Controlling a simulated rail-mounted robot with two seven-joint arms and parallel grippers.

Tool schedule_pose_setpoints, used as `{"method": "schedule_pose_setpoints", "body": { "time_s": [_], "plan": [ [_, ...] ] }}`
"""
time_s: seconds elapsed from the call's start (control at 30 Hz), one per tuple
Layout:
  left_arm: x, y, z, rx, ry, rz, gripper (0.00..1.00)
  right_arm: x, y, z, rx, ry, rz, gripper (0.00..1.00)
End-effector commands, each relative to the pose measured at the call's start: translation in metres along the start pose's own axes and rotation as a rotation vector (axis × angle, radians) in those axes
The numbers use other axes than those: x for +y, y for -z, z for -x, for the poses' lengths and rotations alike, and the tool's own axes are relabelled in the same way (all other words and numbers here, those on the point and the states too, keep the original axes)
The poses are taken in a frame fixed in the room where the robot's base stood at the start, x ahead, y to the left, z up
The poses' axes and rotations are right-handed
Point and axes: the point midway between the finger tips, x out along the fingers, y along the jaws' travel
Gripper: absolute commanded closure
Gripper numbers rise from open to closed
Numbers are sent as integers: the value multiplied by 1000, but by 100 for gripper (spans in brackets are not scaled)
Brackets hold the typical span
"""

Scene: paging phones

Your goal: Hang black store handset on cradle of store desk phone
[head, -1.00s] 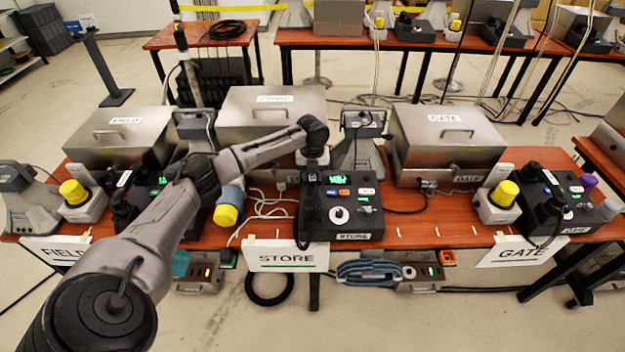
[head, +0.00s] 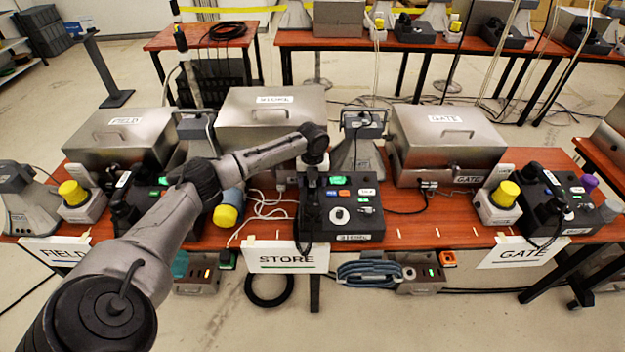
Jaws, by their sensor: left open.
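The store desk phone (head: 360,222) is a black box with lit keys and a round dial, standing on the wooden table behind the STORE sign. The black store handset (head: 308,205) lies lengthwise along the phone's left side, where the cradle is; the cradle itself is hidden under it. Its cord hangs at the front left. My left arm reaches in from the lower left. My left gripper (head: 313,168) is open, just above the far end of the handset; its fingertips are small and partly hidden by the wrist. My right gripper is out of view.
A metal case (head: 272,118) stands behind the phone, and a grey stand (head: 358,150) is at its back right. The field phone (head: 128,210) and the gate phone (head: 560,205) sit to either side. A yellow-capped beacon (head: 226,214) and white cables lie to the left.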

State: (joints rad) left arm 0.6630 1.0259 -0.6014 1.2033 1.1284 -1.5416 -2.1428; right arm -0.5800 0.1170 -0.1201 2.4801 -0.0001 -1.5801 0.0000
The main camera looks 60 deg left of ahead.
Motion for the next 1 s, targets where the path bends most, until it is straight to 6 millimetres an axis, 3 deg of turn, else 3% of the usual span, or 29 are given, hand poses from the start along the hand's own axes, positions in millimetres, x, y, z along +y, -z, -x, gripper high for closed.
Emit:
{"method": "schedule_pose_setpoints", "body": {
  "time_s": [0.17, 0.7, 1.0],
  "plan": [
    [0, 0, 6, -2, 1, 0, 36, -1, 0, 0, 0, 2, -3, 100],
    [0, -1, 97, -1, 2, 0, 36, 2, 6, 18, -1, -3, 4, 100],
    [0, 0, 121, 0, 0, 0, 36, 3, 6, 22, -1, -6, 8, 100]
  ]
}}
